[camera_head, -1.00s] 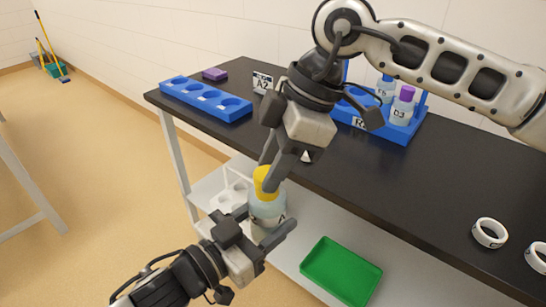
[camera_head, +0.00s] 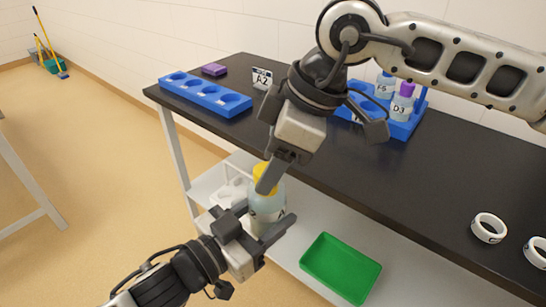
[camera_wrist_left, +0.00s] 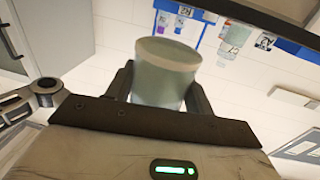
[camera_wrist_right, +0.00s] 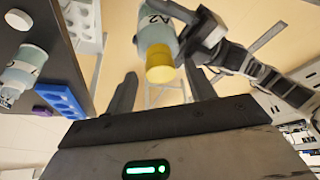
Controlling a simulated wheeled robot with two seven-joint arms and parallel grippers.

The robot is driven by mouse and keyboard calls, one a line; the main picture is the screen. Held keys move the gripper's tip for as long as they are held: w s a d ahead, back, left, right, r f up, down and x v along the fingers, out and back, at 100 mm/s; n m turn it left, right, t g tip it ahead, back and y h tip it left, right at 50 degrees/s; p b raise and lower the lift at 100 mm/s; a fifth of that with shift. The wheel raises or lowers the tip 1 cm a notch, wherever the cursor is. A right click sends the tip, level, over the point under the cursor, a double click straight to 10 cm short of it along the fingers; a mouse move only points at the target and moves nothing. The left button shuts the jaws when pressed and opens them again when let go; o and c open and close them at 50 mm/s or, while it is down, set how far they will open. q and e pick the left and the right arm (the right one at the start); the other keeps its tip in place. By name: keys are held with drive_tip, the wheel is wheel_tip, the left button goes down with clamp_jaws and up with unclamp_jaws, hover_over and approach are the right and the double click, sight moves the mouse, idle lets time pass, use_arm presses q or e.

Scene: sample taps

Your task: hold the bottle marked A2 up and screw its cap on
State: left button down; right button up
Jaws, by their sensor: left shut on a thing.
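The bottle marked A2 (camera_head: 268,208) is pale blue-green and roughly upright, in front of the bench edge. Its label shows in the right wrist view (camera_wrist_right: 150,20). My left gripper (camera_head: 265,219) is shut around its body; the left wrist view shows the bottle's base (camera_wrist_left: 165,72) between the fingers. The yellow cap (camera_head: 262,169) sits at the bottle's top. My right gripper (camera_head: 269,178) is at the cap from above, with a finger partly covering it. In the right wrist view its fingers stand apart on either side of the cap (camera_wrist_right: 160,65), with gaps visible.
The black bench (camera_head: 400,185) holds a blue holder (camera_head: 205,96), an A2 card (camera_head: 262,79), a blue rack (camera_head: 402,128) with bottles and two white rings, one nearer (camera_head: 489,228). A green tray (camera_head: 341,268) lies on the lower shelf.

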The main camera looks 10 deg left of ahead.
drive_tip(key=shift+r, duration=2.25)
